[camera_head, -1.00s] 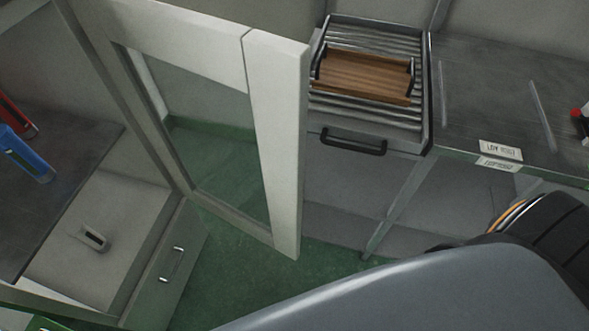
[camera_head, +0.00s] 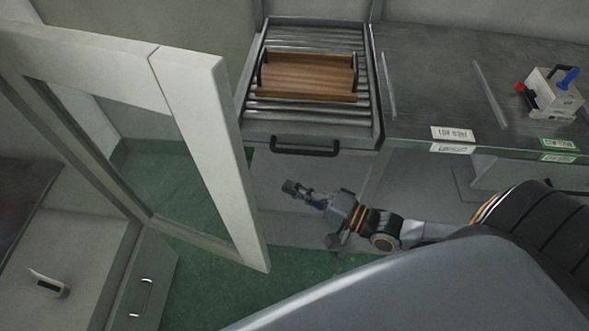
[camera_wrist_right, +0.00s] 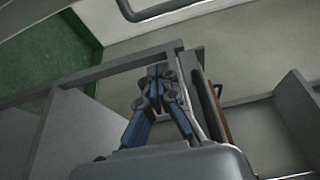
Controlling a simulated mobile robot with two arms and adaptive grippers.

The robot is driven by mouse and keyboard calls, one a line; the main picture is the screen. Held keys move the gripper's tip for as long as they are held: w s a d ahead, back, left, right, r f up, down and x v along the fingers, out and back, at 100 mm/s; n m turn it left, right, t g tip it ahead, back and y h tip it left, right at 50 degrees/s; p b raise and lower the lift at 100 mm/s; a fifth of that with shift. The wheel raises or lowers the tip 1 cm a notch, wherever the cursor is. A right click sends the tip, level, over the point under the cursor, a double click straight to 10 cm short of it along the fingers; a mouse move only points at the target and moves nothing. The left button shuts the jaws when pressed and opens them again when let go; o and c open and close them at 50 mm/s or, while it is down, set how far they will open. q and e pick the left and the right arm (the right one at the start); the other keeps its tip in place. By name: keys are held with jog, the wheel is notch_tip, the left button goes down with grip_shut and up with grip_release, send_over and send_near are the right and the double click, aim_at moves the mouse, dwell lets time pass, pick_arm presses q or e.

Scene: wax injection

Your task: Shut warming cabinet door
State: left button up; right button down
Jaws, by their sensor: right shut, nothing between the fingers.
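The warming cabinet door (camera_head: 205,130), a white frame around a glass pane, stands open at the left of the head view. Its free edge faces right, and the green floor shows through the glass. My right gripper (camera_head: 290,188) is to the right of that edge, with a visible gap between them, below the drawer handle in the picture. In the right wrist view the right gripper's fingers (camera_wrist_right: 158,72) are together with nothing between them. My left gripper is not in view.
A wooden tray (camera_head: 308,76) with black handles sits on a slatted rack at the back. Below it is a black bar handle (camera_head: 305,146). A metal worktop (camera_head: 430,80) runs to the right. A lower panel with a handle (camera_head: 141,298) is at the bottom left.

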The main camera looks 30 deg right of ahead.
jog(key=w+a+p, duration=0.2)
jog(key=w+a, duration=0.1)
jog(key=a, duration=0.3)
jog(key=shift+a, duration=0.2)
jog(key=shift+s, duration=0.1)
